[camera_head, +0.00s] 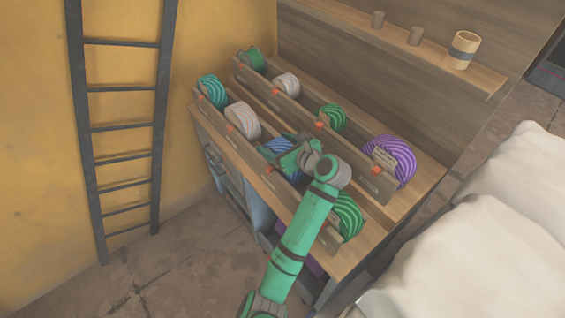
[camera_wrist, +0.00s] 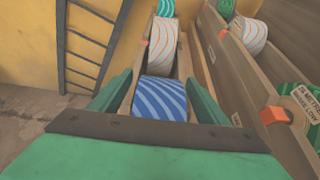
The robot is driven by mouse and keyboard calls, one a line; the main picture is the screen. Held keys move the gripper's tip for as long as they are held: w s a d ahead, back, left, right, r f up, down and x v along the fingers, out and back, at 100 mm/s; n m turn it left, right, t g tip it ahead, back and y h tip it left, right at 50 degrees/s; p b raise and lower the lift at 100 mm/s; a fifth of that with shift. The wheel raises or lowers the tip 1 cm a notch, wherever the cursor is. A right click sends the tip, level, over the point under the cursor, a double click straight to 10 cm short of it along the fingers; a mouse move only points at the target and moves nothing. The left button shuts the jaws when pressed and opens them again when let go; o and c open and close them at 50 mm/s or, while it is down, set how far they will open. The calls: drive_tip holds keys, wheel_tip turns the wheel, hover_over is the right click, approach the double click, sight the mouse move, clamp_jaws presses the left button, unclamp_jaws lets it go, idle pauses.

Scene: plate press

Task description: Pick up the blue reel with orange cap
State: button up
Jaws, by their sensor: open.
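The blue reel with pale wavy stripes (camera_wrist: 161,98) sits in the front row of the wooden rack. In the head view the blue reel (camera_head: 279,146) is partly hidden by my gripper and arm. An orange cap (camera_head: 261,150) shows at the rack's front board beside it; the wrist view shows no orange on the reel itself. My gripper (camera_head: 289,156) is open over the blue reel. In the wrist view my gripper (camera_wrist: 160,84) has one green finger on each side of the reel; whether they touch it I cannot tell.
A white reel (camera_head: 242,120) and a teal reel (camera_head: 212,91) stand further along the same row. A green reel (camera_head: 347,215) stands at the near end, partly behind my arm. The back row holds a purple reel (camera_head: 391,160) and others. A ladder (camera_head: 125,126) leans at left.

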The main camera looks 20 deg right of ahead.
drive_tip(key=shift+w+f, duration=0.1)
drive_tip(key=shift+w, duration=0.1)
clamp_jaws()
idle(0.3)
